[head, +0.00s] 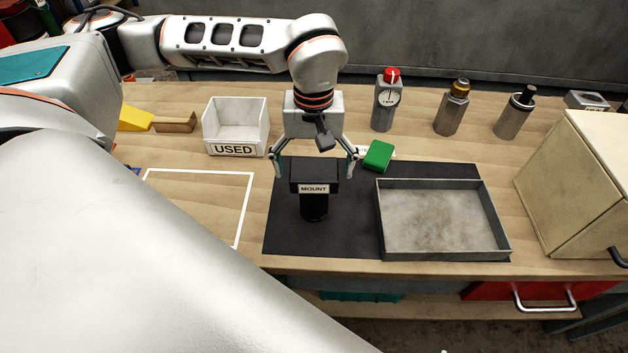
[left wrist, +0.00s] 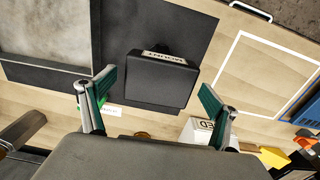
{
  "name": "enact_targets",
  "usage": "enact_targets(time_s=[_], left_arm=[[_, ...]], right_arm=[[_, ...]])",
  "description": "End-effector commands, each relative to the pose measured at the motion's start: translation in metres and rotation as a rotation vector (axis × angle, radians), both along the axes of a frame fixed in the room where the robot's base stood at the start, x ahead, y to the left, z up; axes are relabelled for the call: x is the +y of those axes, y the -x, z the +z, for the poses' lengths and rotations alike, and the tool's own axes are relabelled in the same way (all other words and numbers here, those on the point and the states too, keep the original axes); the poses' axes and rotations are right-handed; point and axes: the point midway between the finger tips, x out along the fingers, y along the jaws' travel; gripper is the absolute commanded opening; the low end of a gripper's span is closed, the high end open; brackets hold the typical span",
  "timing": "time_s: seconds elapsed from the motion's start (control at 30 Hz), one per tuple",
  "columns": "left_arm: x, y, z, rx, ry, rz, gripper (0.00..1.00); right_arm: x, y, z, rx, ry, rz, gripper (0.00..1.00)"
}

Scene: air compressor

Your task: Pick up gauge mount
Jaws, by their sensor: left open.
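The gauge mount (head: 314,188) is a black block labelled MOUNT on a round black stem, upright on the dark mat (head: 285,236). In the left wrist view the mount (left wrist: 158,82) shows from above, between the fingers and a little beyond their tips. My left gripper (head: 315,172) is open, pointing down, with its fingers spread wide to either side at the mount's back edge. Nothing is between its fingertips, and I see no contact with the mount. My right gripper is not in view.
A grey metal tray (head: 383,215) lies right of the mount, and a green block (head: 378,155) behind. The white USED bin (head: 236,150) stands back left. Several gauge-like fittings, including a red-topped one (head: 386,105), stand at the back right. A beige cabinet (head: 577,185) is far right.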

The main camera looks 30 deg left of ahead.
Motion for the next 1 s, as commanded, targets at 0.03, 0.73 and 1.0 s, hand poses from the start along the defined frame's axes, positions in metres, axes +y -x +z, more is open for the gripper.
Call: enact_targets(time_s=[0.03,0.73,1.0], left_arm=[[0.0,0.0,-0.003,0.001,0.0,0.0,0.89],[0.0,-0.001,-0.004,-0.001,0.0,0.001,0.21],[0.0,-0.001,0.01,-0.005,0.002,0.001,0.21]], right_arm=[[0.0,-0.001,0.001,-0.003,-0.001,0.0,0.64],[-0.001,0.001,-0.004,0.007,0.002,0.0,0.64],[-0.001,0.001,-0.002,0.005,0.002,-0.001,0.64]])
